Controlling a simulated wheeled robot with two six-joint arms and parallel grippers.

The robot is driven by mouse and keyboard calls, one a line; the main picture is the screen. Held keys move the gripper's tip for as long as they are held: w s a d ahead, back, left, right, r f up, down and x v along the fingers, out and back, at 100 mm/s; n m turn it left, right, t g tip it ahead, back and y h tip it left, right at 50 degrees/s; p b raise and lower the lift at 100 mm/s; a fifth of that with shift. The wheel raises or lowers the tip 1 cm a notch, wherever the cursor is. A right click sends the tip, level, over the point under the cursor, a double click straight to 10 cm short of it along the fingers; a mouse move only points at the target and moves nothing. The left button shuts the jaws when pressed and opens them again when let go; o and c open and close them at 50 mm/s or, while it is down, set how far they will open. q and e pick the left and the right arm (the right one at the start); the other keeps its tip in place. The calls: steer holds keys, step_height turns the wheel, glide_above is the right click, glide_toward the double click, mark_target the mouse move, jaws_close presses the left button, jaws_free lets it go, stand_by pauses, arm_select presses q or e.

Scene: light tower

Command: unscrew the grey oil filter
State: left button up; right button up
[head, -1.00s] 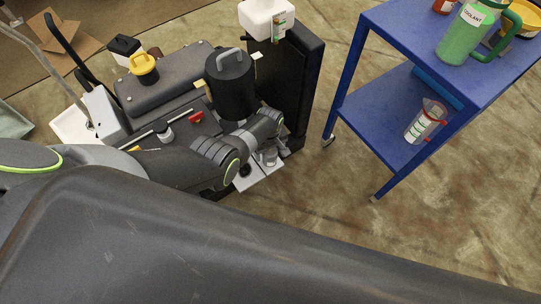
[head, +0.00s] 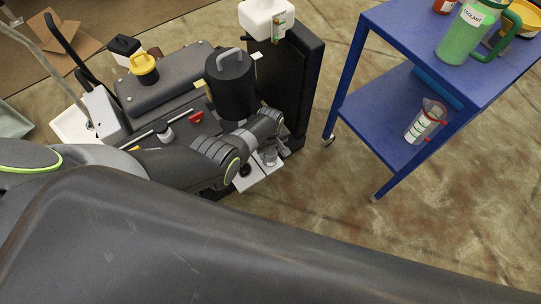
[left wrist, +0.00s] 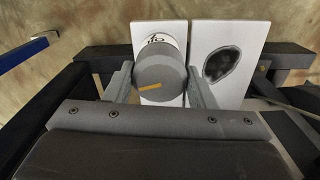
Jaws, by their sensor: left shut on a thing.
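The grey oil filter (left wrist: 160,76) is a round cylinder with an orange stripe on its end face and a white label on its side, seen in the left wrist view. It also shows small in the head view (head: 269,159), low on the side of the engine unit. My left gripper (left wrist: 158,72) has one finger on each side of the filter and is shut on it. In the head view my left wrist partly hides this area. The filter's threaded end is hidden. My right gripper is not in view.
A white panel with a dark opening (left wrist: 222,64) lies beside the filter. The engine (head: 180,82) carries a black canister (head: 231,88) and a yellow cap (head: 144,66). A blue cart (head: 388,100) with a green coolant jug (head: 466,35) stands right. Floor between them is clear.

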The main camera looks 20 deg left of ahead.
arm_select(q)
steer(key=n, duration=0.5)
steer(key=shift+w, duration=0.1)
stand_by(0.3)
steer(key=n, duration=0.5)
steer(key=shift+r, duration=0.1)
steer(key=shift+n, duration=0.3)
steer(key=n, duration=0.5)
